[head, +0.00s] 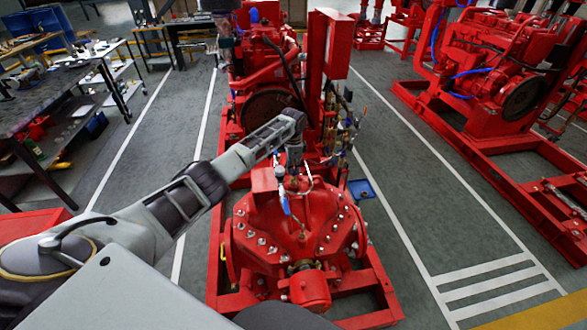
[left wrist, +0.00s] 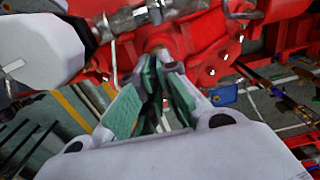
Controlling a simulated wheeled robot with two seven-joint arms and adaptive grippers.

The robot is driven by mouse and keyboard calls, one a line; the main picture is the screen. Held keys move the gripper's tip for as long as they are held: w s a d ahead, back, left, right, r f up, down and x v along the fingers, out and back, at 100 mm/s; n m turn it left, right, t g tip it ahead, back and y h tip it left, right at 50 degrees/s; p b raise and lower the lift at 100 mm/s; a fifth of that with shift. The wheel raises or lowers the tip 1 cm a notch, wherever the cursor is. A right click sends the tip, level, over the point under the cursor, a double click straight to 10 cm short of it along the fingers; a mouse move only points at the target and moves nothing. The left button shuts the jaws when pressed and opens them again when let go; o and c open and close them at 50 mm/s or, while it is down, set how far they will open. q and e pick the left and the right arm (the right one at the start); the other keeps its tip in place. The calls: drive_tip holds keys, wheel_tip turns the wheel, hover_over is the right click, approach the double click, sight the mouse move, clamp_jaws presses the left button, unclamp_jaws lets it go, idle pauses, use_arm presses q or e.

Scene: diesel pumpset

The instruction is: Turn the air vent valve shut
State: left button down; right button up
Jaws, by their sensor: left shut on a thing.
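The red pump casing (head: 325,232) stands in the middle of the head view, with bolts around its top. Small metal vent fittings rise from its top, with a blue lever (head: 285,204) hanging on their near side and a pale round gauge (head: 279,172) beside them. My left gripper (head: 295,168) points down at these fittings from above. In the left wrist view its green-padded fingers (left wrist: 158,85) are close together, tips at a fitting on the red casing. It is shut on part of the air vent valve; the gripped part is mostly hidden. My right gripper is not in view.
A red engine (head: 265,85) and tall red cabinet (head: 338,45) stand behind the pump. Another red pumpset (head: 490,85) is at right. A workbench (head: 50,95) is at left. A blue tray (head: 362,189) lies on the floor.

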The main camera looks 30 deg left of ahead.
use_arm(q)
drive_tip(key=c, duration=1.7)
unclamp_jaws()
drive_tip(key=shift+o, duration=0.2)
drive_tip(key=shift+r, duration=0.1)
wheel_tip(320, 180, up, 12)
